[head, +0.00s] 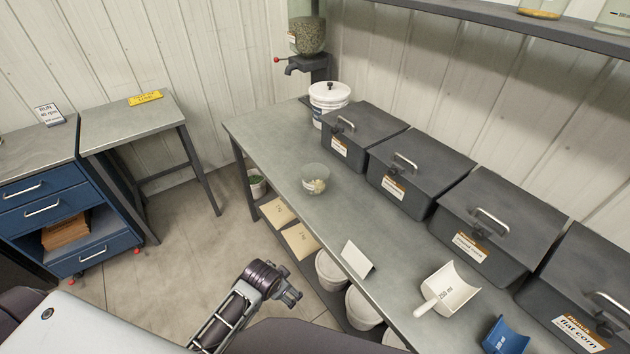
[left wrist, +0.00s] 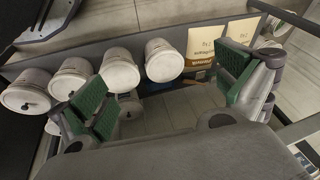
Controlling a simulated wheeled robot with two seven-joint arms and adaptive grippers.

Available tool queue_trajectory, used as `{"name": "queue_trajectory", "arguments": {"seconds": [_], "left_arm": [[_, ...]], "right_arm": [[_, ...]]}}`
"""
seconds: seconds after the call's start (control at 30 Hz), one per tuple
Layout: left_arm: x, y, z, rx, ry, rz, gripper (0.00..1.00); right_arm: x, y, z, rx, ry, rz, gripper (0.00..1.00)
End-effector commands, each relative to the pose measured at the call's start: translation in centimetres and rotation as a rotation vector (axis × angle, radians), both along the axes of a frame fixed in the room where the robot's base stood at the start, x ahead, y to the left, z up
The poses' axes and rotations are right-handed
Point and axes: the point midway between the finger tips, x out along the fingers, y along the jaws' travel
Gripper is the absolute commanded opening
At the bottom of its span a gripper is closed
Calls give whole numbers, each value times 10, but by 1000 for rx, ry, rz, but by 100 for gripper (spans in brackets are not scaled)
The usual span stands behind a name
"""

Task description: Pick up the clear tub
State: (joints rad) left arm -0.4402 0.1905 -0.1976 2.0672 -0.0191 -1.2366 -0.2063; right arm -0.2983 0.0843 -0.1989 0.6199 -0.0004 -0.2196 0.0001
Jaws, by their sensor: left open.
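The clear tub (head: 316,178) stands upright on the grey metal bench, near its front edge, with a little pale yellow material in it. It is not visible in the left wrist view. My left gripper (left wrist: 167,92) shows in the left wrist view with its green-padded fingers wide apart and nothing between them. Beyond the fingers are the lower shelf's buckets and bags. In the head view my left arm reaches up from the bottom, left of the bench and well short of the tub; its fingers cannot be made out. My right gripper is not in view.
Several dark lidded bins (head: 408,174) line the back of the bench, with a white bucket (head: 329,98) behind the tub. A blank folded card (head: 357,259), a white scoop (head: 449,291) and a blue scoop (head: 505,338) lie nearer. Bench around the tub is clear.

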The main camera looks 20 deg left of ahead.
Motion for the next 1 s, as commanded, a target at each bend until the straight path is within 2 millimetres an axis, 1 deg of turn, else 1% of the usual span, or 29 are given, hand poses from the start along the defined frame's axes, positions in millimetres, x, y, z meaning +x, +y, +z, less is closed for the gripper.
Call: {"name": "queue_trajectory", "arguments": {"seconds": [0.03, 0.1, 0.2, 0.4, 0.5, 0.7, 1.0], "left_arm": [[11, -2, 25, 29, -37, -65, 100], [23, -6, 49, 75, -77, -160, 100], [38, -11, 74, 143, -129, -293, 100], [67, -20, 112, 303, -228, -555, 100], [80, -24, 127, 392, -271, -684, 100], [106, -31, 149, 586, -345, -933, 100], [144, -34, 172, 916, -416, -1285, 100]], "right_arm": [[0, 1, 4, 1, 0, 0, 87], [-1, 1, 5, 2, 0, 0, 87], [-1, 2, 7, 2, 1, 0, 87], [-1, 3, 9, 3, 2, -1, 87], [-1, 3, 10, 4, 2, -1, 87], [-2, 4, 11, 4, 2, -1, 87], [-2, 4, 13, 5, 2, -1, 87]]}}
